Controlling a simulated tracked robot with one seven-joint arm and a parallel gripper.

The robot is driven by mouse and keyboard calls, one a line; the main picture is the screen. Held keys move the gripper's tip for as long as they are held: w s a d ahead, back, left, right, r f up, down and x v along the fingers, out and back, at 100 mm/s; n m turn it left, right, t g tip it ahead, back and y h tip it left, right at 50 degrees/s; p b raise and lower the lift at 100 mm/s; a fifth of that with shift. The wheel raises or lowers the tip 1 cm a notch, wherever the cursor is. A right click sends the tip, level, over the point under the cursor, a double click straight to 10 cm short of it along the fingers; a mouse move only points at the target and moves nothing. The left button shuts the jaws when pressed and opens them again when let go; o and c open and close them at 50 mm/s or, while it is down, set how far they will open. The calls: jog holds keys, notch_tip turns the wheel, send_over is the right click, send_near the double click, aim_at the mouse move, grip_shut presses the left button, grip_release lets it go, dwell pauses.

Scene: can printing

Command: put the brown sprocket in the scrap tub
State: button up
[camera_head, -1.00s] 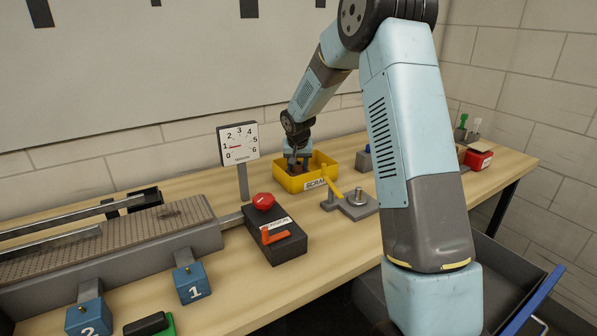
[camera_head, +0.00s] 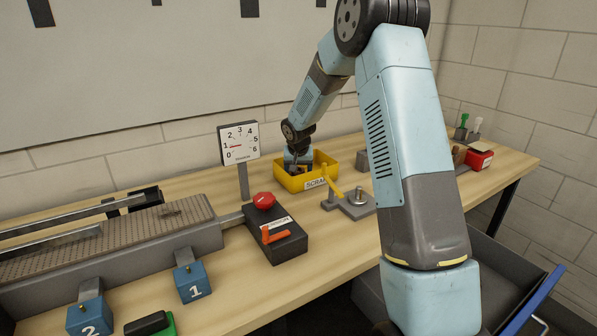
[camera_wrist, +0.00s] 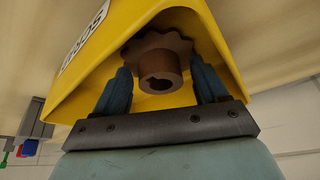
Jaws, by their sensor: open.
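The yellow scrap tub (camera_head: 289,184) stands toward the back of the bench, with a white label on its front. My gripper (camera_head: 298,169) is at the tub, its end down within the rim. In the wrist view the brown sprocket (camera_wrist: 159,64), toothed with a round hub, shows against the tub's yellow inside (camera_wrist: 185,97). It lies between the two blue fingertips of my gripper (camera_wrist: 161,80). The fingers are open, with a gap on each side of the hub. Whether the sprocket rests on the tub's floor is hard to tell. It cannot be made out clearly in the head view.
A gauge (camera_head: 239,143) on a post stands left of the tub. A black box with a red button (camera_head: 264,200) is in front of it. A grey fixture with a yellow lever (camera_head: 355,208) sits close to the tub's right front. A conveyor (camera_head: 110,250) is at left.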

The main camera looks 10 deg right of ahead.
jog(key=shift+r, duration=0.15)
jog(key=d+v, duration=0.1)
jog(key=v, duration=1.1)
jog(key=s+d+r+n, duration=0.1)
jog(key=s+r, duration=0.5)
jog(key=s, duration=0.3)
jog(key=s+d+r, duration=0.1)
jog(key=s+r, duration=0.6)
jog(key=s, duration=0.2)
jog(key=s+n+t+y, duration=0.1)
jog(key=s, duration=2.4)
jog(key=shift+d+r, duration=0.2)
jog(key=shift+d, duration=0.2)
jog(key=shift+c, duration=0.5)
jog(key=shift+c, duration=0.8)
jog(key=shift+d, duration=0.15)
jog(key=c, duration=0.3)
